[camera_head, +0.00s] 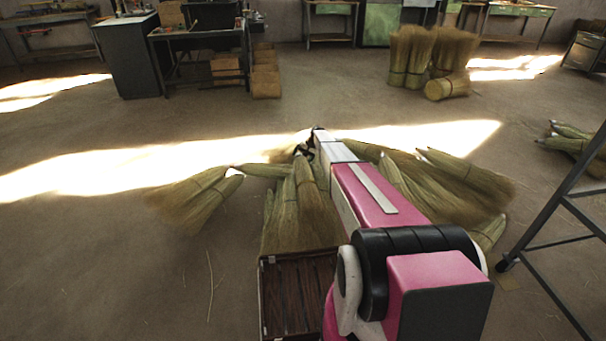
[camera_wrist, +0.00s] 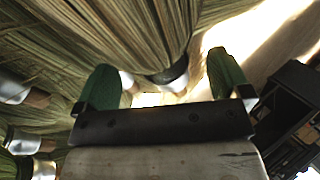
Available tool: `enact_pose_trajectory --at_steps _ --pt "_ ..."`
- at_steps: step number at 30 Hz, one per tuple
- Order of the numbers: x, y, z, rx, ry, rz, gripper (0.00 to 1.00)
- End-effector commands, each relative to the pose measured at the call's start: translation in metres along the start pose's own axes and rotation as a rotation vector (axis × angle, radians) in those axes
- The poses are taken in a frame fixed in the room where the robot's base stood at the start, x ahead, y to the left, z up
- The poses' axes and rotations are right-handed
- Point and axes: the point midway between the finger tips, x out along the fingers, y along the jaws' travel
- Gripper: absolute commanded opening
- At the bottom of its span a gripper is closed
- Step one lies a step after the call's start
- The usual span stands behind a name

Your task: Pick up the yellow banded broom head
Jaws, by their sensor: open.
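Several straw broom heads lie in a loose heap around the end of my arm in the head view, among them one at the front (camera_head: 312,205) and one at the left (camera_head: 195,198). I cannot make out a yellow band on any of them. In the wrist view, a broom head with a dark band (camera_wrist: 170,73) and a pale end lies just past the gap between my fingers. My gripper (camera_wrist: 164,80) is open, its green fingertips apart, with nothing clearly held. In the head view my gripper is largely hidden by the arm.
A dark slatted crate (camera_head: 300,295) stands in front of the heap. More broom heads lie at the right (camera_head: 575,140), behind a dark metal frame (camera_head: 560,215). Upright bundles (camera_head: 410,55) stand at the back.

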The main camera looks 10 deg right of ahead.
Motion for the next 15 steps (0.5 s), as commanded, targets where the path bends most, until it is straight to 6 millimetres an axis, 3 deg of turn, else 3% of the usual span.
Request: enact_pose_trajectory --at_steps 5,12,13,15 --pt "0.024 0.000 -0.001 0.000 -0.001 0.000 0.95" --pt "0.026 0.001 0.000 0.000 0.000 0.000 0.95" --pt "0.026 0.001 0.000 0.000 0.000 0.000 0.89" --pt "0.026 0.001 0.000 0.000 0.000 0.000 0.66"
